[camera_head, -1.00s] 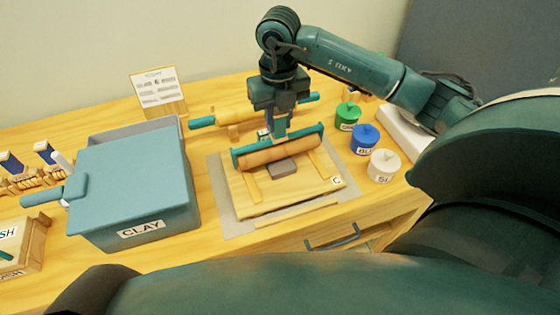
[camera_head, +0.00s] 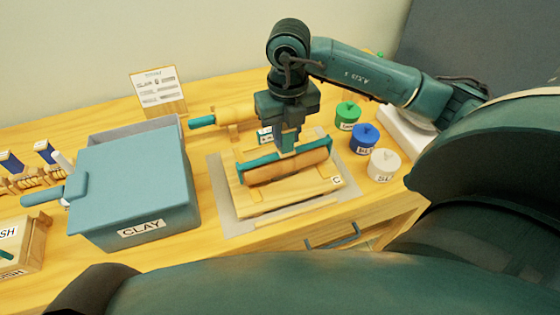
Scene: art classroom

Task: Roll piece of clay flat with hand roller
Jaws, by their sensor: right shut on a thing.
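My right gripper (camera_head: 287,150) points down over the board and is shut on the hand roller (camera_head: 287,166). The roller has a wooden cylinder and a teal frame, and lies across the wooden board (camera_head: 258,196), tilted up to the right in the picture. The board rests on a grey mat (camera_head: 222,200) and bears wooden side strips. The clay cannot be seen now; the roller covers the place where the grey piece was. I cannot tell how flat it is. My left gripper is not in view.
A blue CLAY bin (camera_head: 135,190) stands left of the board. Another rolling pin (camera_head: 225,117) rests behind it. Green (camera_head: 347,115), blue (camera_head: 364,139) and white (camera_head: 384,165) jars stand at the right. A sign (camera_head: 158,90) stands at the back. A drawer handle (camera_head: 333,238) shows in front.

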